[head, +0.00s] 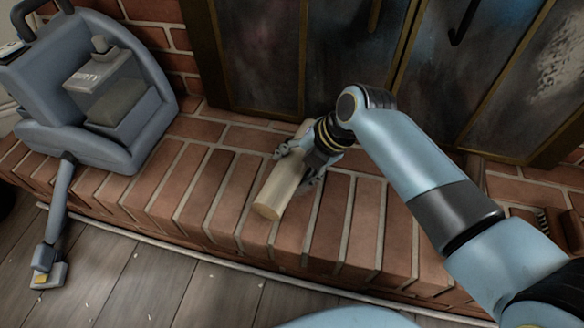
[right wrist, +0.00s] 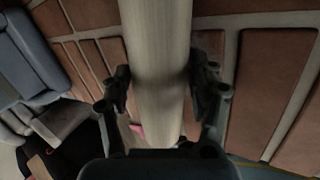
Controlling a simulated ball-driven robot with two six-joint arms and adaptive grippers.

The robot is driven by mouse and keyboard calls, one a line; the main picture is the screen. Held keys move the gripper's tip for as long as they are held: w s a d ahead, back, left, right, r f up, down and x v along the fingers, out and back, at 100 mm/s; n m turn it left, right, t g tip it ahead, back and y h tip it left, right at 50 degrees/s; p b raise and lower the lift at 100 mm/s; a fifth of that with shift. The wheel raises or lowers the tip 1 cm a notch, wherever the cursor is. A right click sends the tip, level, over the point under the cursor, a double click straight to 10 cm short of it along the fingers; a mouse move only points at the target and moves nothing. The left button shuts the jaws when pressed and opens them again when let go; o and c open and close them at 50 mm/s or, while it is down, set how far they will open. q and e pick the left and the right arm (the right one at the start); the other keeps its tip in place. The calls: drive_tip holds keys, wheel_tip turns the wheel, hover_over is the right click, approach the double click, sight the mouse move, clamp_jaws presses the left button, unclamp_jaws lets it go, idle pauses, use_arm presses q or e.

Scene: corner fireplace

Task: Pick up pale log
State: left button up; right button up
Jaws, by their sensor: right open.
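The pale log (head: 276,191) lies on the brick hearth in front of the fireplace doors, its cut end toward the front edge. In the right wrist view the log (right wrist: 160,70) runs between the two fingers of the gripper (right wrist: 162,92), one on each side. The fingers are open; I cannot tell whether either touches the log. My left gripper is not in view.
Dark glass fireplace doors (head: 310,60) stand close behind my right gripper. Bricks left of the log are clear.

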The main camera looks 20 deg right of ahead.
drive_tip(key=shift+a+f, duration=0.1)
drive_tip(key=c, duration=1.1)
clamp_jaws()
